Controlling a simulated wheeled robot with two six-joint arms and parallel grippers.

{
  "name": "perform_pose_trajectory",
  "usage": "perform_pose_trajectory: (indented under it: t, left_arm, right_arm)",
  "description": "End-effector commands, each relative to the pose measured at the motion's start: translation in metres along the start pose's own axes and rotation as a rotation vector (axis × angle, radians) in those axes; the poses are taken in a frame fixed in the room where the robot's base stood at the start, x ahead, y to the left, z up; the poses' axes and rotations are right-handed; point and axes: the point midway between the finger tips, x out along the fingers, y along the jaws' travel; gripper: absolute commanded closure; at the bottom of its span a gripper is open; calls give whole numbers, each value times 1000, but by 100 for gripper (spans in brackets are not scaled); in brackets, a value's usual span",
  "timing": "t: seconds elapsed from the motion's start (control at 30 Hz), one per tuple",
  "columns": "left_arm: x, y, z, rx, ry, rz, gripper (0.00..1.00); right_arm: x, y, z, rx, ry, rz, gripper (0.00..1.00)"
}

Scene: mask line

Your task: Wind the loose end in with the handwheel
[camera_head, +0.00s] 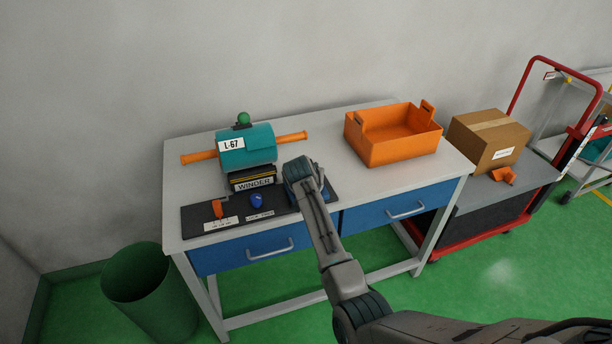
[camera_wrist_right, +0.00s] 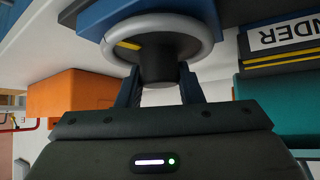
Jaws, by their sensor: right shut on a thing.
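The handwheel shows in the right wrist view as a grey rim (camera_wrist_right: 207,32) around a dark hub (camera_wrist_right: 158,62) with a yellow mark. My right gripper (camera_wrist_right: 160,85) is shut on the hub. In the head view my right gripper (camera_head: 303,175) covers most of the handwheel, beside the winder. The winder carries a teal roll (camera_head: 262,143) labelled L-67 on an orange bar (camera_head: 292,137), above a black base marked WINDER (camera_head: 252,181). A green knob (camera_head: 243,118) stands behind the roll. I cannot make out a loose end. My left gripper is out of view.
An orange lever (camera_head: 218,208) and a blue knob (camera_head: 257,201) sit on the dark panel left of my gripper. An empty orange crate (camera_head: 380,152) stands on the bench's right. A cart with a cardboard box (camera_head: 488,140) is at right. A green bin (camera_head: 148,285) stands on the floor.

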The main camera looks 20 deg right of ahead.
Motion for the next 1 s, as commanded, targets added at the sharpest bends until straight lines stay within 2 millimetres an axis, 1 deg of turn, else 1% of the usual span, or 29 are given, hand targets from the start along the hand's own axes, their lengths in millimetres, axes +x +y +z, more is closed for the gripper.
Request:
perform_pose_trajectory:
  t: [0.27, 0.7, 0.73, 0.8, 0.83, 1.0]
  left_arm:
    - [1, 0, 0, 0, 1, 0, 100]
    - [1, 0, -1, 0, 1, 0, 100]
    - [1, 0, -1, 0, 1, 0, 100]
    - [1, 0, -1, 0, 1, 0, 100]
    - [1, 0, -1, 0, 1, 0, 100]
    - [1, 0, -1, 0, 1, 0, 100]
  right_arm:
    - [-1, -1, -2, 48, 2, 45, 89]
    - [-1, 0, -2, 52, 2, 51, 90]
    - [-1, 0, -2, 52, 2, 51, 61]
    - [-1, 0, -1, 52, 2, 51, 47]
    - [0, 0, -1, 52, 2, 51, 45]
    - [0, 0, -1, 52, 0, 52, 45]
